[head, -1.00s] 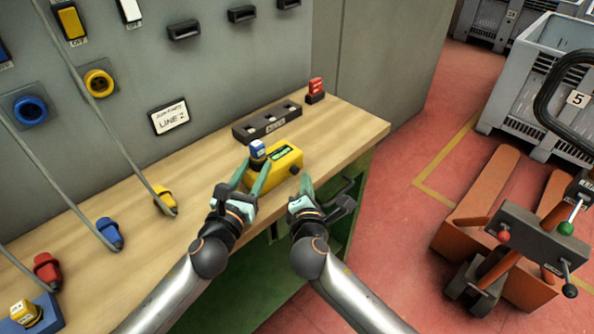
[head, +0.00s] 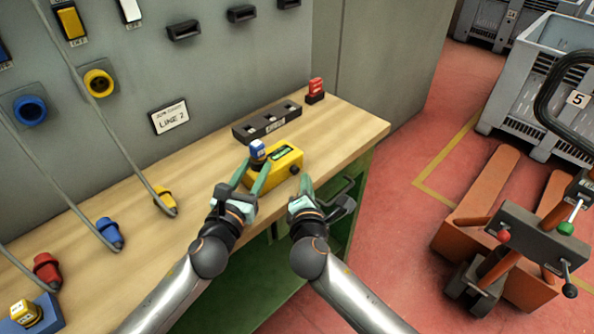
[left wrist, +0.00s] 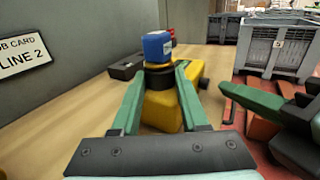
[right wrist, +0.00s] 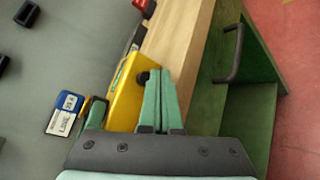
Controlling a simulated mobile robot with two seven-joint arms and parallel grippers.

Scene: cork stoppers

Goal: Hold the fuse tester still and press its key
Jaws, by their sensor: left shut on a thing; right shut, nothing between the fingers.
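The fuse tester (head: 276,165) is a yellow box with a green display, lying on the wooden bench. A blue fuse (head: 257,150) stands upright in a black collar at its left end; it also shows in the left wrist view (left wrist: 157,46). The black round key (head: 294,170) is on the tester's right end and shows in the right wrist view (right wrist: 143,78). My left gripper (head: 257,171) is shut on the tester around the collar below the fuse. My right gripper (head: 305,181) is shut and empty, its tips beside the key; I cannot tell whether they touch it.
A black socket block (head: 267,122) and a red fuse in a holder (head: 315,90) are behind the tester. Yellow (head: 164,198), blue (head: 110,233) and red (head: 47,270) plugs with cables lie to the left. The bench's front edge is close below my grippers.

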